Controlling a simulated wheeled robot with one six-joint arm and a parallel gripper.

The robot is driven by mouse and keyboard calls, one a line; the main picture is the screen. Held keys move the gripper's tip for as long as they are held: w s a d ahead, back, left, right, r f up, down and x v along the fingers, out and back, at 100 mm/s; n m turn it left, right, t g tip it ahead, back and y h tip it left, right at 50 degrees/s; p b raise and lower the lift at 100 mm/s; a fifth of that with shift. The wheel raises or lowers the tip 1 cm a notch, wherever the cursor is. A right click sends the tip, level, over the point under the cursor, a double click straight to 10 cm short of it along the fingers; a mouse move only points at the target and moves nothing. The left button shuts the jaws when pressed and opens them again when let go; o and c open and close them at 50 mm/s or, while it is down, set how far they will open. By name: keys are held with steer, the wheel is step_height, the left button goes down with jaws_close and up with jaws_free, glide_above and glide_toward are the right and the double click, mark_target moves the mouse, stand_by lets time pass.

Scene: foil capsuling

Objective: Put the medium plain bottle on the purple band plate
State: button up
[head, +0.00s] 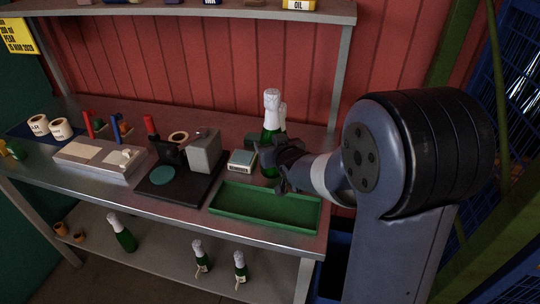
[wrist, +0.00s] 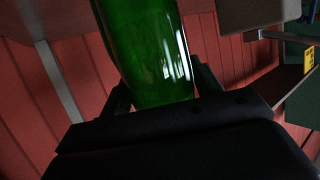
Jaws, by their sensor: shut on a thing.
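A green bottle with a white foil top (head: 267,133) is held upright above the green tray's back edge, in the middle of the head view. My gripper (head: 279,166) is shut on its lower body. In the wrist view the green glass (wrist: 150,50) stands between my two dark fingers (wrist: 163,92), and no label shows on the part in view. A second white top shows just behind the bottle, mostly hidden. I cannot make out a purple band plate; a black station (head: 180,188) carries a teal disc (head: 163,175).
An empty green tray (head: 265,212) lies at the bench's front right. A small grey-topped box (head: 242,161) stands left of the bottle. A grey block (head: 204,150) rises on the black station. An upper shelf (head: 180,9) overhangs the back.

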steer(key=shift+f, duration=1.75)
steer(key=shift+f, duration=0.15)
steer(key=o, duration=1.6)
